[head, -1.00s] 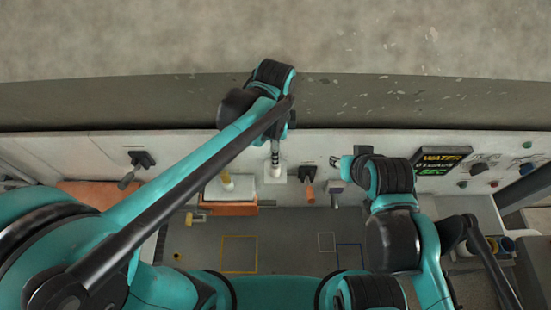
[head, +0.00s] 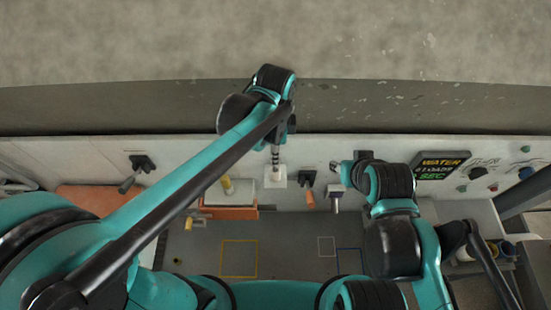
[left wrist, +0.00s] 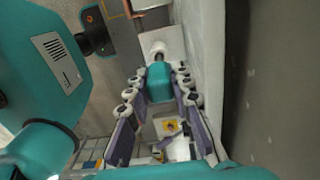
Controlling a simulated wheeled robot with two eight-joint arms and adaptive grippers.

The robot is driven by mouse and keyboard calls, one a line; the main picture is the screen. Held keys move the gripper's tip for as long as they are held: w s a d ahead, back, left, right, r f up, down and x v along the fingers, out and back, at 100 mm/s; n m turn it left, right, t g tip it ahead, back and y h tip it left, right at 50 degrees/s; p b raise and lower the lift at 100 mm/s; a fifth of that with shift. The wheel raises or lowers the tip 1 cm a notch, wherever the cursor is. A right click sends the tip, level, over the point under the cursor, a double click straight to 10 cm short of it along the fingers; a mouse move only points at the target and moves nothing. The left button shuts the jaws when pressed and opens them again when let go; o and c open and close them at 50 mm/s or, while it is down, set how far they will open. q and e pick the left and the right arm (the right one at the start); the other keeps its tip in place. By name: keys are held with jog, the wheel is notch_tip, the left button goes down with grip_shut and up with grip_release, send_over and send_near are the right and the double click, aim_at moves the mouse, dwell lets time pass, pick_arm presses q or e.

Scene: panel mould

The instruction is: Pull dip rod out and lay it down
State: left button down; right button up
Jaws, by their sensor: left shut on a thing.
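The dip rod (head: 275,157) is a thin rod with dark and light bands. It runs from beneath my left gripper down to a small white block (head: 275,180) at the wall. I cannot tell how deep it sits in the block. In the left wrist view, its teal handle (left wrist: 159,83) lies between the fingers of my left gripper (left wrist: 157,88), which is shut on it. The white fitting (left wrist: 158,48) shows just beyond the handle. In the head view my left wrist hides the handle. My right gripper (head: 338,168) is near the wall, right of the rod; its fingers are too small to judge.
An orange-handled lever (head: 309,195) and a grey-headed fitting (head: 335,192) stand right of the block. A white and orange box (head: 230,208) is on its left. A dark display (head: 440,166) is at the right. The grey floor area with a yellow outlined square (head: 239,258) looks clear.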

pick_arm(q)
jog(key=shift+r+p, duration=2.35)
jog(key=shift+r, duration=1.2)
jog(key=shift+r+p, duration=1.4)
jog(key=shift+r, duration=0.6)
